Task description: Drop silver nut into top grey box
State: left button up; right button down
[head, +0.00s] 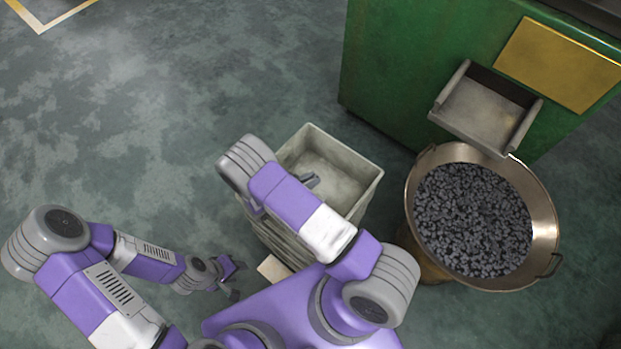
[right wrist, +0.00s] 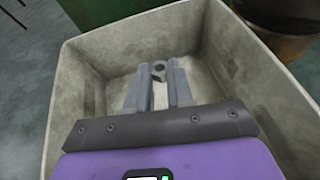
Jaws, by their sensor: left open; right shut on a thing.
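The top grey box (head: 356,170) is an open, pale grey bin on a stack, at the centre of the head view. Its inside shows in the right wrist view (right wrist: 92,108), and its floor looks empty. My right gripper (head: 312,180) is over the open box, within its rim outline. In the right wrist view, its fingers (right wrist: 160,78) are shut on a small grey nut (right wrist: 158,70) with a hole at their tips. The nut's height above the box floor is hard to tell. My left gripper (head: 236,278) is open and empty, low at the left of the stack.
A round metal pan (head: 545,232) full of small dark parts stands right of the boxes. A green machine (head: 388,75) with a grey chute (head: 482,112) is behind it. A small beige piece (head: 272,268) shows by the stack's base. The floor at left is clear.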

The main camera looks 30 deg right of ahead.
jog(key=shift+f+b, duration=0.3)
jog(key=shift+f, duration=0.4)
jog(key=c, duration=0.9)
grip_release()
jog(key=shift+a, duration=0.1)
jog(key=shift+p+v, duration=1.05)
jog(key=shift+v, duration=2.7)
